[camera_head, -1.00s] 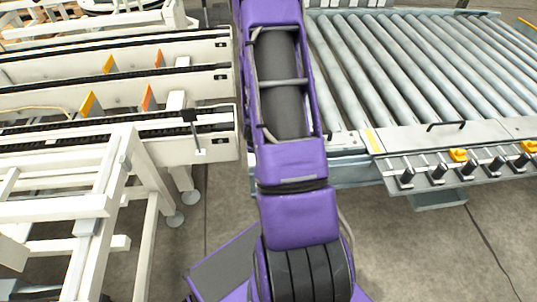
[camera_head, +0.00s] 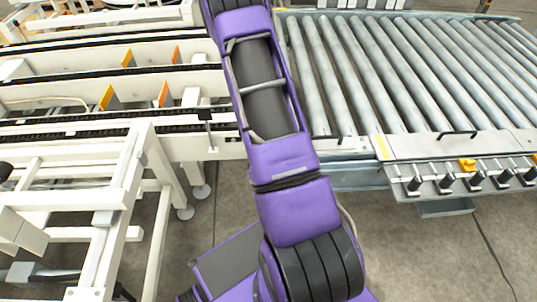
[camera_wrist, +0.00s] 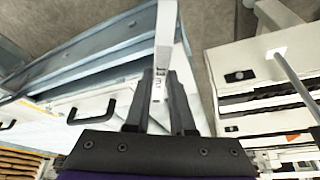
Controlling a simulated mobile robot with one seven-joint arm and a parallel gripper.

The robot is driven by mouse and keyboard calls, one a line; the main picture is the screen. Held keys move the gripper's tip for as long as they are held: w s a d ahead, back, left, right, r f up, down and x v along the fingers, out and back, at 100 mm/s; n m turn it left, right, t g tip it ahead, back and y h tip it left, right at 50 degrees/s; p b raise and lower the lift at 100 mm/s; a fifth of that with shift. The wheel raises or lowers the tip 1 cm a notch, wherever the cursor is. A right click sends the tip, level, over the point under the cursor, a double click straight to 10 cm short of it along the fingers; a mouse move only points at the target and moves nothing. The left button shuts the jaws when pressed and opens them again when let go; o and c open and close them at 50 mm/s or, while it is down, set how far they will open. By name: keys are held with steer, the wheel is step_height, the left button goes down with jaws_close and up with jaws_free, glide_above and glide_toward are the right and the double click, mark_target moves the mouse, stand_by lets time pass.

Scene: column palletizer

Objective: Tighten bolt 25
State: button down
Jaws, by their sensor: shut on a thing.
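My gripper (camera_wrist: 164,76) shows in the wrist view, with two dark grey fingers closed on a white bar (camera_wrist: 167,28). The bar is flat and carries small dark markings near the fingers. It runs away from the gripper to the top edge of that view. In the head view my purple arm leaves the picture at the top, so the gripper and the bar are not seen there. No bolt can be made out as number 25 in either view.
White conveyor frames (camera_head: 190,146) with black chains stand on the left. Bare floor (camera_head: 222,200) lies between. In the wrist view a grey rod (camera_wrist: 292,75) is at right.

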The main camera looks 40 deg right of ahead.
steer(key=shift+r+p, duration=1)
steer(key=shift+r, duration=0.6)
steer(key=shift+r+p, duration=1.85)
steer(key=shift+r, duration=0.65)
steer(key=shift+a, duration=0.1)
